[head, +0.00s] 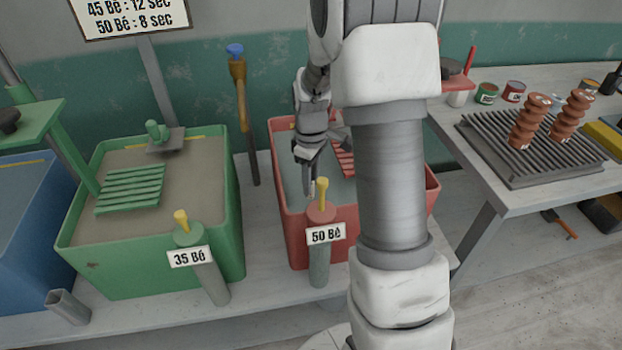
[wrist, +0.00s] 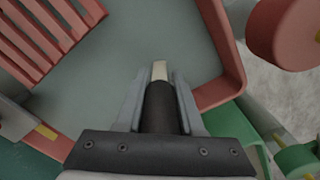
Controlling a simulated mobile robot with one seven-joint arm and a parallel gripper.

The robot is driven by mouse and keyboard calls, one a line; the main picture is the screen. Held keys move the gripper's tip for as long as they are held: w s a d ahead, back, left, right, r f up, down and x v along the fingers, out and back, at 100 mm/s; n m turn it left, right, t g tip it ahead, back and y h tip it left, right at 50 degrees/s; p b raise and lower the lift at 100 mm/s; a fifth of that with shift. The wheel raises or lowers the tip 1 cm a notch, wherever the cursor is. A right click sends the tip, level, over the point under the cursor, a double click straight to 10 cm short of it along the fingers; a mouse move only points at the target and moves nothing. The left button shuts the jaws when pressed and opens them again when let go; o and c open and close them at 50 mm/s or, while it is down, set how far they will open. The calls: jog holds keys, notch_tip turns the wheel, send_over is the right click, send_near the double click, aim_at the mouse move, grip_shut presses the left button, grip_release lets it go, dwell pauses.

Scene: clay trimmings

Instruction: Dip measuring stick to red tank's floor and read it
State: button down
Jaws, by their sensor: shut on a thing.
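The red tank (head: 298,243) stands on the bench in the head view, partly hidden behind my arm. It holds grey liquid, and a red slatted rack (head: 343,163) shows inside it. My gripper (head: 309,188) points down over the tank's left part. In the wrist view my gripper (wrist: 160,105) is shut on the measuring stick (wrist: 160,72), seen as a dark grip with a pale end between the fingers. The grey liquid lies behind that end. I cannot tell whether the stick touches the liquid, and no scale marks are readable.
A red-capped cylinder labelled 50 Bé (head: 320,262) stands close in front of the red tank. A green tank (head: 150,268) and a 35 Bé cylinder (head: 210,275) are to the left. A table with a ribbed rack (head: 510,170) and brown coil-shaped pieces is at the right.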

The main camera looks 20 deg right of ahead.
dwell(0.4)
notch_tip(320, 180, up, 29)
jog(key=p, duration=2.1)
jog(key=shift+r, duration=0.1)
